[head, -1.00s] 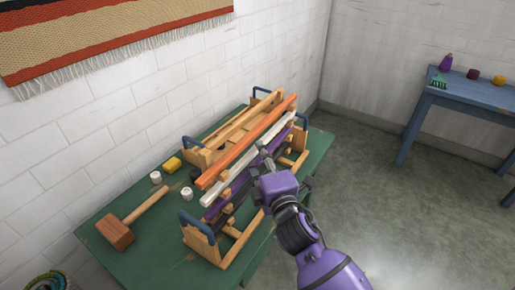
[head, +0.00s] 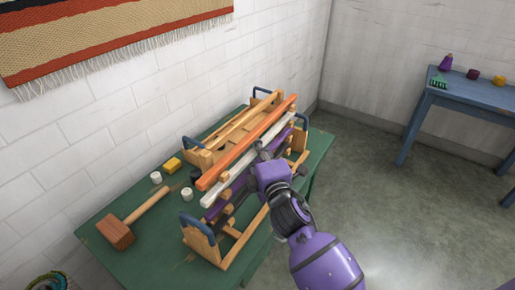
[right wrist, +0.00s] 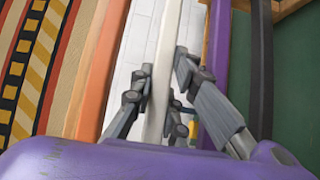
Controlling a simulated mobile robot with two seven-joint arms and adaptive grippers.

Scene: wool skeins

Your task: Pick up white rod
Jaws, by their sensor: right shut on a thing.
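The white rod (head: 228,182) lies slantwise on the wooden rack (head: 226,258), between an orange rod (head: 240,147) and a purple rod (head: 236,187). My right gripper (head: 265,152) is at the white rod, past its middle towards the far end. In the right wrist view, the white rod (right wrist: 168,38) runs between the two fingers of this gripper (right wrist: 161,88), which are shut on it. I cannot see a clear gap between the rod and the rack. My left gripper is not in view.
The rack stands on a green table (head: 95,236) against a white brick wall. A wooden mallet (head: 117,233), white spools (head: 187,194) and a yellow block (head: 172,164) lie left of it. A blue table (head: 470,105) stands far right.

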